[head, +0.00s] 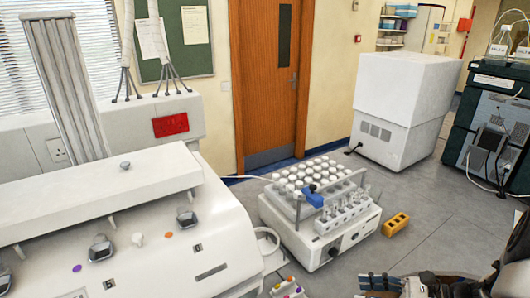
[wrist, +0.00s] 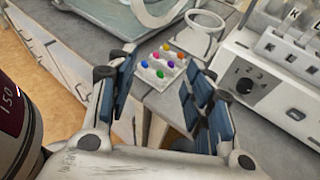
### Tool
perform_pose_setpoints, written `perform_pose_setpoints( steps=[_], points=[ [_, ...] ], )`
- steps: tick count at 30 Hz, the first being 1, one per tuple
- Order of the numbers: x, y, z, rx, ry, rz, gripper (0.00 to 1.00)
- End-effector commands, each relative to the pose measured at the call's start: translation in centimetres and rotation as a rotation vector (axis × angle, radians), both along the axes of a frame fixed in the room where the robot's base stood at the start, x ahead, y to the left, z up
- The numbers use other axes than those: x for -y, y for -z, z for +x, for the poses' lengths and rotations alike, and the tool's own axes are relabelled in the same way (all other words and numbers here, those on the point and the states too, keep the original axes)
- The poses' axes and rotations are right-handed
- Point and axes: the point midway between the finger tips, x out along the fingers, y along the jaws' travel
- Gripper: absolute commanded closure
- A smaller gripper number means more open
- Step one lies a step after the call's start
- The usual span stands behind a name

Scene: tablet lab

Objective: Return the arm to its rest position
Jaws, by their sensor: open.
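My gripper (wrist: 158,88) is open in the wrist view, with its two dark blue finger pads spread apart and nothing between them. Beyond the fingers, a small white holder with coloured caps (wrist: 163,66) sits on the grey bench. In the head view, part of my gripper (head: 380,284) shows at the bottom right edge, in front of the bench. The rest of the arm is mostly out of view there.
A white machine with a rack of white-capped bottles (head: 326,247) stands mid-bench. A yellow block (head: 395,225) lies to its right. A large white machine (head: 120,240) fills the left. A white box-shaped unit (head: 405,105) stands behind. Bare bench (head: 430,210) lies at right.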

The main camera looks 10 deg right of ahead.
Motion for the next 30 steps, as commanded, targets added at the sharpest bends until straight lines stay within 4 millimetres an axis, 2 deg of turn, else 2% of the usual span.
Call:
perform_pose_setpoints(
  steps=[1,6,12,15,19,24,30],
  points=[
    [-2.3,-1.6,0.2,0.022,-0.105,-0.09,0.53],
    [-8.6,-5.4,-1.4,0.107,-0.438,-0.371,0.53],
    [-14.1,-8.6,-4.9,0.259,-0.81,-0.701,0.53],
    [-16.0,-9.8,-6.8,0.355,-0.987,-0.867,0.53],
    [-17.7,-11.1,-9.4,0.498,-1.204,-1.081,0.53],
    [-18.8,-12.5,-12.1,0.711,-1.447,-1.36,0.53],
    [-19.0,-13.6,-13.7,0.908,-1.622,-1.601,0.53]
  ],
)
